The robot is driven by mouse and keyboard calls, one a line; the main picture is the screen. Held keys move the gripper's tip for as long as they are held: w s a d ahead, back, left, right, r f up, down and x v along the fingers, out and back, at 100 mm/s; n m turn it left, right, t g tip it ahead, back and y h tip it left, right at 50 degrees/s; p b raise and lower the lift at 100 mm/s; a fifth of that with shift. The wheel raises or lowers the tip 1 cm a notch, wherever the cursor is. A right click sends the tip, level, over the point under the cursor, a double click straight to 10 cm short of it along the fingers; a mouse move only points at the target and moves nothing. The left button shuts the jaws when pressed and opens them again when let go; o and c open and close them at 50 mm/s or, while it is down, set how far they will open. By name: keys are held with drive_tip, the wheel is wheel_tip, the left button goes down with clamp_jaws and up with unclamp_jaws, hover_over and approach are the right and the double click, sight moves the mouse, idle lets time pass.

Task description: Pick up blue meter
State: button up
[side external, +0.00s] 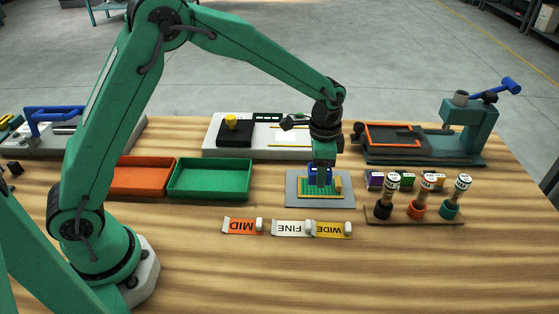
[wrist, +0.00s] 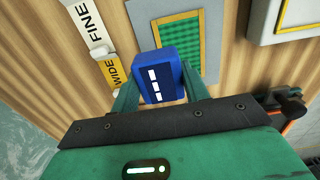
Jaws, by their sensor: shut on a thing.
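The blue meter (wrist: 159,78) is a small blue block with white marks on a dark face. It sits between the two green fingers of my gripper (wrist: 158,92) in the wrist view, and the fingers are shut on it. In the side view my gripper (side external: 321,172) points down over the grey plate (side external: 293,198) with its green netting sample (side external: 308,194). Part of the blue meter (side external: 313,177) shows between the fingers there. I cannot tell whether the meter touches the netting or hangs just above it.
Tags marked MID (side external: 242,226), FINE (side external: 290,228) and WIDE (side external: 331,230) lie in front of the plate. Orange (side external: 140,190) and green (side external: 209,195) trays stand to the left. A rack of stamps (side external: 415,218) stands to the right. The front of the table is clear.

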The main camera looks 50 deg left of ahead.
drive_tip(key=s+d+r, duration=0.4)
drive_tip(key=s+d, duration=0.1)
drive_tip(key=d, duration=0.1)
drive_tip(key=shift+s+r, duration=0.25)
drive_tip(key=shift+r, duration=0.15)
hover_over(269, 178)
wheel_tip(269, 178, down, 7)
drive_tip(key=shift+f, duration=2.2)
drive_tip(key=shift+f, duration=0.15)
